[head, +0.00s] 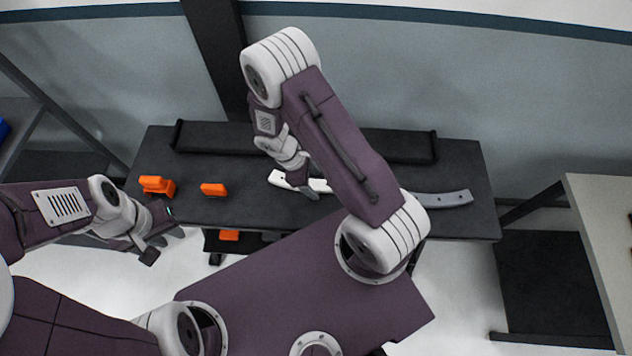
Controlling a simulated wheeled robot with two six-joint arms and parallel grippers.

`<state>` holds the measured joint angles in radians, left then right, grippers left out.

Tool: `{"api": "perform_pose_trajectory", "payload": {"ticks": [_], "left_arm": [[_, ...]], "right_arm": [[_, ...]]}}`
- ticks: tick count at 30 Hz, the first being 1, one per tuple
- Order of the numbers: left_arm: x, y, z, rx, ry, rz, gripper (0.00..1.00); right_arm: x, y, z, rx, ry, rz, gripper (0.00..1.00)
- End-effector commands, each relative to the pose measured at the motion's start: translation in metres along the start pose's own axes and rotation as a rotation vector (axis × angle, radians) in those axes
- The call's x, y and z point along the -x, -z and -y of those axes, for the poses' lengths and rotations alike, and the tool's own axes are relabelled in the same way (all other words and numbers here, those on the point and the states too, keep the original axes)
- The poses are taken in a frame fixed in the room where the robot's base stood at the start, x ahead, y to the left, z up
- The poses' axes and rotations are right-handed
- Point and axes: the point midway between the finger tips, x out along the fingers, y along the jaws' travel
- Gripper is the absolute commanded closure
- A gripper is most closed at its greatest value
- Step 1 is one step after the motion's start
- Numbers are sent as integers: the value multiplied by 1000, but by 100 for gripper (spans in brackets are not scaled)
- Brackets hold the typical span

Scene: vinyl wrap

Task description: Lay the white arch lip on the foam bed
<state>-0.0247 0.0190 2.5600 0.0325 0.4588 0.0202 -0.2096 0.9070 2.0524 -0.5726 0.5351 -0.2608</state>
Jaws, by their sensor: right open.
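The white arch lip (319,185) lies on the dark table, partly hidden behind my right arm and gripper. My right gripper (302,183) is open, with its fingers over or beside the lip's left part; I cannot tell whether they touch it. A long black padded strip with raised ends, which looks like the foam bed (215,137), lies along the table's back; my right arm hides its middle. My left gripper (163,246) is open and empty, in front of the table's left front edge.
A greyer curved strip (445,199) shows right of my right arm; whether it joins the white lip is hidden. Orange blocks (157,185) (213,189) sit on the table's left (235,213). Another orange piece (229,235) is below the front edge. A pale table (598,225) stands right.

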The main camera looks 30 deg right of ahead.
Motion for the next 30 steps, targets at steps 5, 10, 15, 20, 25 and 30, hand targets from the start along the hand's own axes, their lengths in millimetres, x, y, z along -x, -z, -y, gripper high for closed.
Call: {"api": "perform_pose_trajectory", "payload": {"ticks": [5, 10, 15, 20, 25, 30], "left_arm": [[0, 0, 0, 0, 0, 0, 72], [0, 0, 0, 0, 0, 0, 72], [0, 0, 0, 0, 0, 0, 72], [0, 0, 0, 0, 0, 0, 72], [0, 0, 0, 0, 0, 0, 72], [1, 0, 0, 0, 0, 0, 72]], "right_arm": [[-4, 0, 0, -1, 0, -1, 34], [-4, 0, 0, -1, 0, -1, 59], [-4, 0, 0, -1, 0, -1, 100], [-4, 0, 0, -1, 0, -1, 100], [1, -2, 0, -1, -1, -2, 100], [22, -10, -1, -2, -4, -4, 100]]}}
